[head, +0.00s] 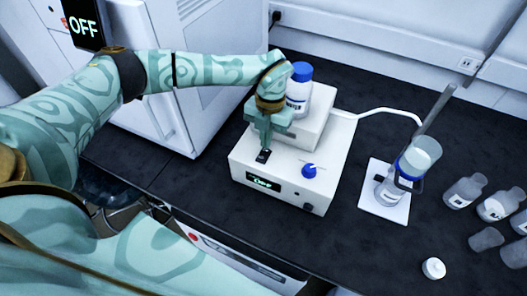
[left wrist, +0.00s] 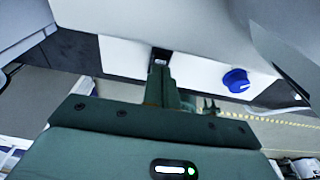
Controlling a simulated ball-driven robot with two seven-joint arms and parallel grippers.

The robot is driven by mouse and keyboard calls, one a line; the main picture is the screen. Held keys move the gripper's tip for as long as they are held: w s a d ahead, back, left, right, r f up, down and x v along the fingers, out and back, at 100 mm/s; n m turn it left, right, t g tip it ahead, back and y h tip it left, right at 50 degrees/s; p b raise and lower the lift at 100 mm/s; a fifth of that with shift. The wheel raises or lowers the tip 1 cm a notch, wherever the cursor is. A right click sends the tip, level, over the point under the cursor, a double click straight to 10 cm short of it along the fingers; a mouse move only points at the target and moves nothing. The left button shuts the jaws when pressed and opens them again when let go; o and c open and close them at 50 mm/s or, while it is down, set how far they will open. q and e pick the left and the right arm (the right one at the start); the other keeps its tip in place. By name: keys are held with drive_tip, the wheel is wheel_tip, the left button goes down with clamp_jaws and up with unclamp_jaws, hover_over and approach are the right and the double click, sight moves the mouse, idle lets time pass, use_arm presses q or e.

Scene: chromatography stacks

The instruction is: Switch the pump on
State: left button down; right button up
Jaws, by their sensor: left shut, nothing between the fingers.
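The pump (head: 245,158) is a white box on the dark bench, with a small lit display (head: 263,182) whose text is too small to read surely. A black rocker switch (head: 263,156) and a blue knob (head: 309,171) sit on its top. My left gripper (head: 265,146) is shut and empty, pointing down with its tips right at the switch; I cannot tell whether they touch it. In the left wrist view the closed fingers (left wrist: 158,88) end just by the switch (left wrist: 160,55), with the knob (left wrist: 236,80) to the right. My right gripper is out of view.
A blue-capped bottle (head: 299,90) stands on the pump's raised back, close to my left gripper. A white tube runs right to a stand (head: 386,205) holding a filter funnel over a bottle. Several glass bottles (head: 465,190) stand at the far right. A white cabinet (head: 190,75) is behind my left arm.

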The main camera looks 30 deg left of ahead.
use_arm(q)
drive_tip(key=shift+f+b, duration=0.4)
drive_tip(key=shift+f, duration=0.55)
idle(0.4)
drive_tip(key=shift+r, duration=0.1)
wheel_tip(320, 180, up, 7)
drive_tip(key=p, duration=0.6)
idle(0.5)
